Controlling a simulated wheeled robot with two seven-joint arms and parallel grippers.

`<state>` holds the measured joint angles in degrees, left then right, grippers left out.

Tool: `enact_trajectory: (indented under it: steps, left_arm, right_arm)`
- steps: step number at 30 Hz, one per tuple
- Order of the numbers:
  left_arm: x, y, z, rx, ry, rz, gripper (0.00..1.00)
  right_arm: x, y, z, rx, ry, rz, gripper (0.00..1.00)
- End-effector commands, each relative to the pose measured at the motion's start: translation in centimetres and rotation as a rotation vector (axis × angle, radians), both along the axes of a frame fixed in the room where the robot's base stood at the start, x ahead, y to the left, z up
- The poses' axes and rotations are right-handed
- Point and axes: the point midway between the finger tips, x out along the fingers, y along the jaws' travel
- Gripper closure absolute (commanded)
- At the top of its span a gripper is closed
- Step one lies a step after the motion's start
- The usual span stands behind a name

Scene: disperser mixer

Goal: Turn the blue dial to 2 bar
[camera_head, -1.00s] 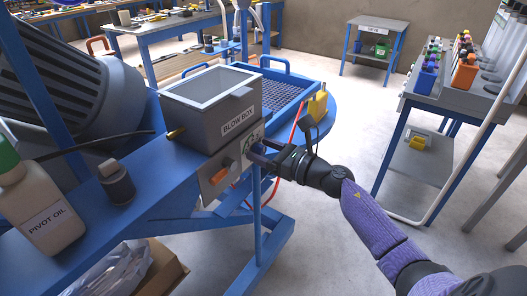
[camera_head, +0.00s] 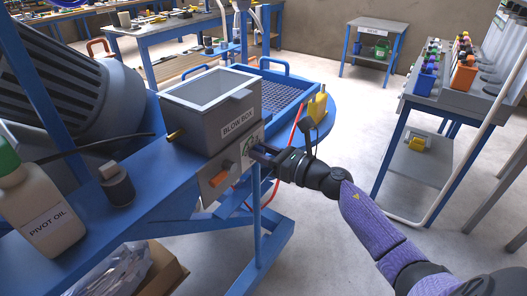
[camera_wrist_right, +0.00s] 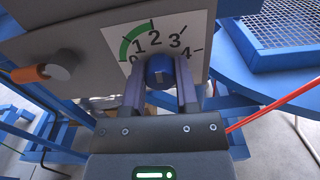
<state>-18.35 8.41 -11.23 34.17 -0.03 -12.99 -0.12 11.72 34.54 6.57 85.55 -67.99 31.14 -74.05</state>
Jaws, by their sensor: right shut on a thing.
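The blue dial (camera_wrist_right: 159,70) sits below the white scale plate (camera_wrist_right: 150,40) in the right wrist view. The plate reads 0 to 4, with a green arc from near 0 to near 2. My right gripper (camera_wrist_right: 160,82) is shut on the dial, one finger on each side. A small pale mark shows on the dial's face, but I cannot tell which number it points to. In the head view my right gripper (camera_head: 259,151) reaches the panel from the right and its fingers hide the dial. My left gripper is not in view.
An orange-tipped knob (camera_head: 221,178) is on the same panel, left of the dial. The grey blow box (camera_head: 212,108) stands above. A blue mesh tray (camera_head: 285,95) and a yellow object (camera_head: 317,106) are behind my wrist.

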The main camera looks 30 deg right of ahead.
Motion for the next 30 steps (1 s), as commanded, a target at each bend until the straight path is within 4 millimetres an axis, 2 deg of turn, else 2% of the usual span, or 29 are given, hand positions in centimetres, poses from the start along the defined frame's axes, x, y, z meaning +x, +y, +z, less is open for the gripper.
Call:
enact_trajectory:
  steps: [14, 30]
  left_arm:
    - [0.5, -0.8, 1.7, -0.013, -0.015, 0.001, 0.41]
    - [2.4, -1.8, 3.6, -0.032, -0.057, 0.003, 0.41]
  right_arm:
    - [0.0, -0.1, 0.1, 0.350, 0.147, -0.001, 1.00]
    - [0.1, -0.2, 0.0, 0.822, 0.341, -0.001, 1.00]
